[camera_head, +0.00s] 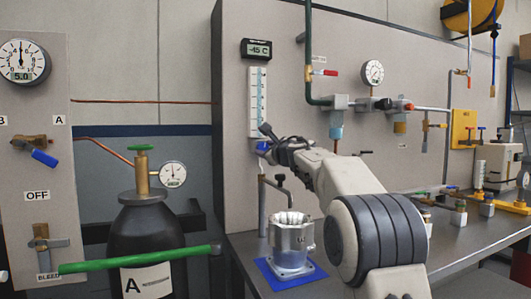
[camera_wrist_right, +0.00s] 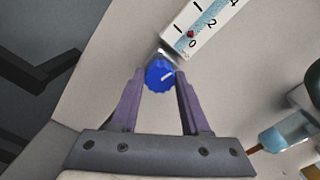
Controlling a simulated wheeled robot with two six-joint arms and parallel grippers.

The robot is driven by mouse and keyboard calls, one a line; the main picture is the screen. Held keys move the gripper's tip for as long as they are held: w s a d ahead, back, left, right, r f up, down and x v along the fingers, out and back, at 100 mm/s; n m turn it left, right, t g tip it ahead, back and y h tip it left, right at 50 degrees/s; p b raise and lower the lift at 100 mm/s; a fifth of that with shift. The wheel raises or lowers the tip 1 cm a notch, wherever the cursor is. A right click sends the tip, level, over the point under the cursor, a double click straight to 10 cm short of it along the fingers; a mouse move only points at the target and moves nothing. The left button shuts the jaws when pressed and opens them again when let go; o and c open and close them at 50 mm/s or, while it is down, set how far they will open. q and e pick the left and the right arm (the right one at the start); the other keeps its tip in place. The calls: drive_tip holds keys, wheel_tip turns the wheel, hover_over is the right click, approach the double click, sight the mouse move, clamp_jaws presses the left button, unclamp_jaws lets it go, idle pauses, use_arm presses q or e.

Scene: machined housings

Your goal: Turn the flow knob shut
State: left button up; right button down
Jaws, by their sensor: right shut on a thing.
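The blue flow knob (camera_wrist_right: 159,76) has a white pointer line and sits at the lower end of the flow meter (camera_wrist_right: 205,25). In the head view the flow meter (camera_head: 257,95) is upright on the grey panel, and the knob (camera_head: 262,146) is a small blue spot at its foot, partly hidden by my gripper. My right gripper (camera_wrist_right: 160,80) is shut on the knob, with one purple finger on each side of it. In the head view my right gripper (camera_head: 268,142) is small and dark against the panel. A red float in the meter is between the 0 and 2 marks. My left gripper is not in view.
A gas cylinder (camera_head: 150,235) with a green handwheel stands left. Valves and gauges line the panel to the right.

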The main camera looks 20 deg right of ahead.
drive_tip(key=shift+f+n, duration=0.15)
drive_tip(key=shift+n, duration=0.75)
drive_tip(key=shift+c, duration=1.9)
unclamp_jaws()
drive_tip(key=shift+s+b, duration=0.1)
drive_tip(key=shift+b, duration=0.25)
drive_tip(key=shift+s, duration=0.3)
drive_tip(key=s+b, duration=0.3)
drive_tip(key=s, duration=0.5)
drive_tip(key=shift+s+d, duration=0.1)
drive_tip(key=shift+s, duration=0.2)
drive_tip(key=shift+s+b, duration=0.35)
drive_tip(key=shift+s, duration=0.15)
